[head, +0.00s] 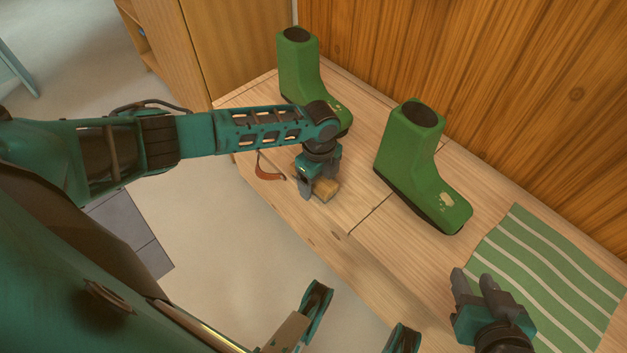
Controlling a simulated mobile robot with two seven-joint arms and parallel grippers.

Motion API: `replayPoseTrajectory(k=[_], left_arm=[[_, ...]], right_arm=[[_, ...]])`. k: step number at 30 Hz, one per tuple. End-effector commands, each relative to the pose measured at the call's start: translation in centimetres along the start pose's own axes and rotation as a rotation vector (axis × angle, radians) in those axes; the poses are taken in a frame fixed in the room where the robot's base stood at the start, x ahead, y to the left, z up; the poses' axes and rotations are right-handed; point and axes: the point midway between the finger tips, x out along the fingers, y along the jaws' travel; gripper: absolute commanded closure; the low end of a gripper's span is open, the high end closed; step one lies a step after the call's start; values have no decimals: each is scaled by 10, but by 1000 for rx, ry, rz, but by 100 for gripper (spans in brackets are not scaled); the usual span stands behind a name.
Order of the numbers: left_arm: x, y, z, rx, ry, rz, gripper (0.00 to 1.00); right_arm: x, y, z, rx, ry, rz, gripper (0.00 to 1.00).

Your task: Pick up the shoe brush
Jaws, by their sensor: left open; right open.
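A small tan block, which looks like the shoe brush (327,188), lies on the wooden bench top near its front edge. My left gripper (315,190) points down right at it, open, with its fingers at the block's left side and over part of it. The gripper hides part of the block, and I cannot tell whether the fingers touch it or straddle it. My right gripper (469,286) is open and empty at the lower right, near the left edge of the striped cloth.
Two green boots stand on the bench (365,232): one (299,65) behind my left arm, one (420,165) at the middle right. A green striped cloth (545,262) lies at right. A brown leather pull (268,170) shows at the bench's front edge. A wooden wall rises behind.

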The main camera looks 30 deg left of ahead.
Motion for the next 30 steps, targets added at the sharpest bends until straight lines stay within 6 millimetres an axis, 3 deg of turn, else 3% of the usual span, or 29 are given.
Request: replayPoseTrajectory(k=[3, 21, 30], left_arm=[[-1, 0, 0, 0, 0, 0, 20], [-2, 0, 0, -1, 0, 0, 77], [-5, 0, 0, -1, 0, -1, 78]], right_arm=[[0, 0, -2, 0, 2, -1, 57], [0, 1, -1, 0, 6, 2, 57], [-1, 2, -2, 0, 5, 4, 57]])
